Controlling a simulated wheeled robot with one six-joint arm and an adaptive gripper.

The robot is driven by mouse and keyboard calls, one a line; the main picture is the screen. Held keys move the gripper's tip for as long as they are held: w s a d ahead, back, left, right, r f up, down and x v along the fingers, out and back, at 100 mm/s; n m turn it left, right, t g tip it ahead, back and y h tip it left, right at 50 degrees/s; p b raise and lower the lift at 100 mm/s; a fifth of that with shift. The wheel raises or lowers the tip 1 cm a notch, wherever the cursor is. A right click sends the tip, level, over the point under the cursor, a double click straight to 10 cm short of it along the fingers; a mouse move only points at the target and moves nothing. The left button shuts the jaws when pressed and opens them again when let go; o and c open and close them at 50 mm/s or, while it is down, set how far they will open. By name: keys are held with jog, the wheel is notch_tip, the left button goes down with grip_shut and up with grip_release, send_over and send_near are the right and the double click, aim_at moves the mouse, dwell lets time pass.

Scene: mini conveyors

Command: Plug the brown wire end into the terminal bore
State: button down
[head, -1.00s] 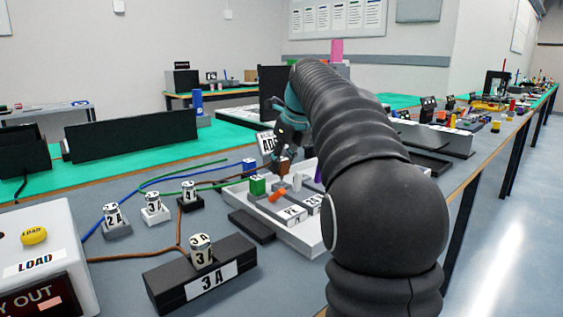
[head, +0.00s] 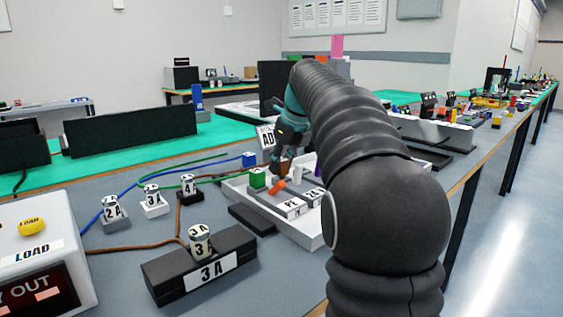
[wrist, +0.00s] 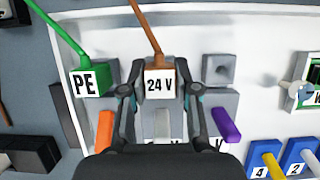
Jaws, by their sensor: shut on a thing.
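My gripper (wrist: 160,100) is shut on the brown wire end (wrist: 152,65), a block with a white "24 V" label on its front. The brown wire (wrist: 145,25) rises from it. In the head view my gripper (head: 286,160) is low over the white tray, and the wire end is mostly hidden. In the wrist view a grey terminal block with a dark bore (wrist: 219,69) shows just right of the held end. I cannot tell whether the held end is in a bore.
The green PE wire end (wrist: 89,80) stands close left of my gripper. Orange (wrist: 105,130), white and purple (wrist: 227,125) plugs sit in front in the white tray (wrist: 265,60). Fuse holders and a black 3 A box (head: 205,268) stand left in the head view.

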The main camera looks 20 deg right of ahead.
jog(key=shift+f, duration=0.4)
jog(key=c, duration=0.8)
grip_release()
jog(key=shift+r, duration=0.1)
jog(key=v, duration=1.1)
jog(key=shift+s+r, duration=0.15)
jog(key=shift+r, duration=0.25)
